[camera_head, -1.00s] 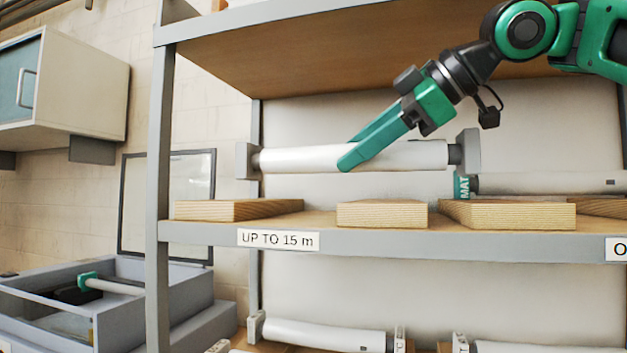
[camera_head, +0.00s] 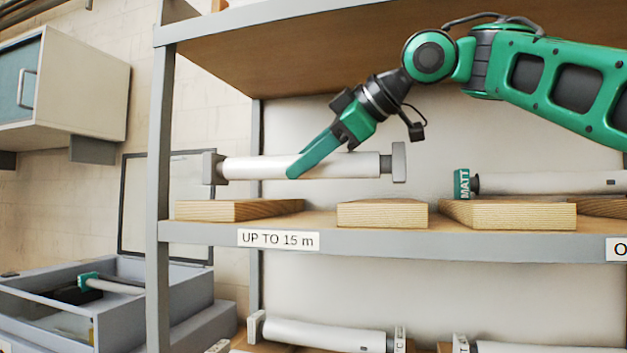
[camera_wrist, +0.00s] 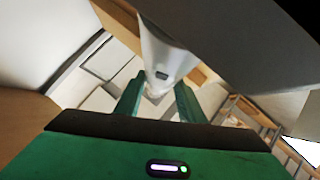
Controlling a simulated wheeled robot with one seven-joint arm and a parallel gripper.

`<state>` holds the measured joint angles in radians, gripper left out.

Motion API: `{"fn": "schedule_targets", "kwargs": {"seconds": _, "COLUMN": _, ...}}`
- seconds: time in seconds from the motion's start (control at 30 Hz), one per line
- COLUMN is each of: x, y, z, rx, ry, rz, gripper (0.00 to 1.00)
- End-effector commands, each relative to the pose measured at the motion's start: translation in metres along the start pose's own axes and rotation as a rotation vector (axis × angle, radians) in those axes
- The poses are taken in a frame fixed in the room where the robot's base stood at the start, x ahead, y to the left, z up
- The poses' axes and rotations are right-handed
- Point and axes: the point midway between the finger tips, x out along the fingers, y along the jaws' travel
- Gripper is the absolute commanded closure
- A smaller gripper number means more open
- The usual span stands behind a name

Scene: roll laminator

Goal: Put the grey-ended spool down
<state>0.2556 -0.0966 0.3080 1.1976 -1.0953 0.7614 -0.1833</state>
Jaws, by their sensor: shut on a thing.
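The grey-ended spool (camera_head: 335,165) is a white roll with a grey square block at each end. My gripper (camera_head: 292,172) is shut on it around the middle and holds it nearly level in the head view. The spool hangs above the shelf marked UP TO 15 m (camera_head: 278,240), with a visible gap over the wooden blocks (camera_head: 382,213). In the wrist view the spool (camera_wrist: 162,60) passes between my gripper's two green fingers (camera_wrist: 157,100), and a large grey shape, partly blurred, fills the upper right.
A teal-ended spool marked MATT (camera_head: 550,183) lies on wooden blocks to the right. The upper shelf board (camera_head: 330,60) is overhead and a grey post (camera_head: 158,190) stands at the left. More spools (camera_head: 325,335) lie below. An open grey bin (camera_head: 110,330) is at lower left.

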Motion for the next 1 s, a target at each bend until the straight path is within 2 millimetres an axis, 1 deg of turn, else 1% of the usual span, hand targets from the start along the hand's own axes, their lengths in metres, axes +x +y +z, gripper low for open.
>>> {"fn": "schedule_targets", "kwargs": {"seconds": 0.23, "x": 0.011, "y": -0.013, "z": 0.017, "rx": 0.001, "ry": -0.001, "rz": 0.003, "gripper": 1.0}}
{"fn": "schedule_targets", "kwargs": {"seconds": 0.67, "x": 0.013, "y": -0.015, "z": 0.02, "rx": 0.001, "ry": 0.001, "rz": 0.003, "gripper": 1.0}}
{"fn": "schedule_targets", "kwargs": {"seconds": 0.7, "x": 0.013, "y": -0.015, "z": 0.021, "rx": 0.001, "ry": 0.0, "rz": 0.002, "gripper": 0.55}}
{"fn": "schedule_targets", "kwargs": {"seconds": 0.73, "x": 0.013, "y": -0.015, "z": 0.021, "rx": 0.001, "ry": 0.0, "rz": 0.002, "gripper": 0.48}}
{"fn": "schedule_targets", "kwargs": {"seconds": 0.77, "x": 0.013, "y": -0.015, "z": 0.021, "rx": 0.001, "ry": 0.0, "rz": 0.002, "gripper": 0.46}}
{"fn": "schedule_targets", "kwargs": {"seconds": 1.0, "x": 0.013, "y": -0.015, "z": 0.021, "rx": 0.001, "ry": 0.0, "rz": 0.002, "gripper": 0.46}}
